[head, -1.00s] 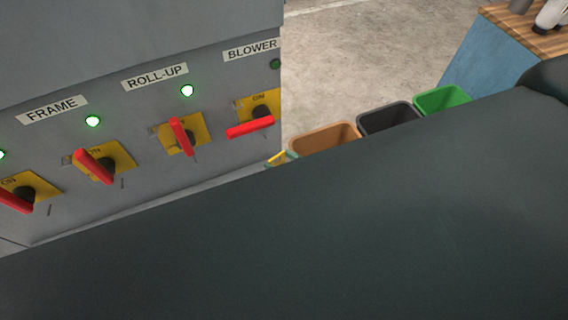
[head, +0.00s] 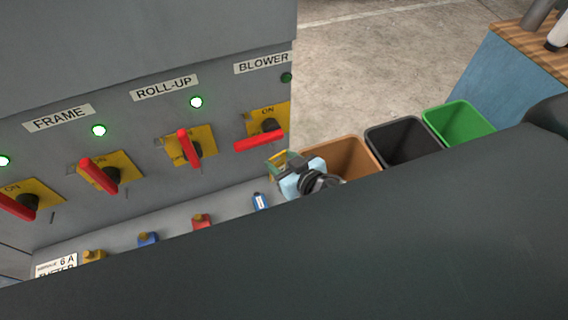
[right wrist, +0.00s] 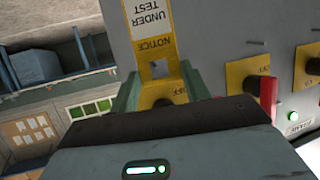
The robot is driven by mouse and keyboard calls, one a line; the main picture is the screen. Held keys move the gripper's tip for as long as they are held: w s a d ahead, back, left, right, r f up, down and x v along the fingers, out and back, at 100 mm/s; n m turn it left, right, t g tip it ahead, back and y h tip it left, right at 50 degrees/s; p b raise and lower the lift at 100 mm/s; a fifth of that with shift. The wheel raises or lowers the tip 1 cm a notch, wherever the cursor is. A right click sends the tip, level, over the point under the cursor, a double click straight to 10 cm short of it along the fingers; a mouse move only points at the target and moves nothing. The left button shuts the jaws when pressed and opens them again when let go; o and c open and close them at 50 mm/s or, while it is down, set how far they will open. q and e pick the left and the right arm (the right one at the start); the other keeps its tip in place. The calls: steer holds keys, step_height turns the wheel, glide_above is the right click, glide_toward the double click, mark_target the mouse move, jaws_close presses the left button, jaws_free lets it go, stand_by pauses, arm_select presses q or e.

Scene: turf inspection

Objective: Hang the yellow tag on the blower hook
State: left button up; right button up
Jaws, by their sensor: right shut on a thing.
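The yellow tag (right wrist: 153,42) has a white part reading UNDER TEST and a yellow part reading NOTICE, with a hole near its end. My right gripper (right wrist: 160,88) is shut on it, with a greenish finger at each side. In the head view, my right gripper (head: 285,168) is just below and right of the BLOWER switch's red handle (head: 259,141). That handle is near level. The tag looks close in front of the grey panel (head: 215,45); I cannot tell whether they touch. The blower hook cannot be made out. My left gripper is out of view.
Similar switches (head: 190,147) line the panel, with small pegs (right wrist: 257,43) near them. Below is a ledge with a yellow padlock (head: 93,257), a blue one (head: 148,239) and a red one (head: 202,221). Brown (head: 352,156), black (head: 402,142) and green (head: 458,120) bins stand right.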

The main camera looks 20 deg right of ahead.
mark_target(281, 155)
steer(key=shift+w+f+b, duration=0.1)
steer(key=shift+w+b, duration=0.25)
steer(key=shift+w, duration=1.2)
steer(key=shift+w+a+f, duration=0.1)
steer(key=shift+w+f, duration=0.15)
steer(key=shift+w, duration=0.3)
steer(key=o, duration=1)
steer(key=shift+o, duration=0.3)
steer(key=shift+w, duration=0.1)
steer(key=shift+d, duration=0.2)
steer(key=a+v, duration=0.1)
steer(key=v, duration=0.7)
steer(key=shift+s+f, duration=0.15)
steer(key=shift+s, duration=0.1)
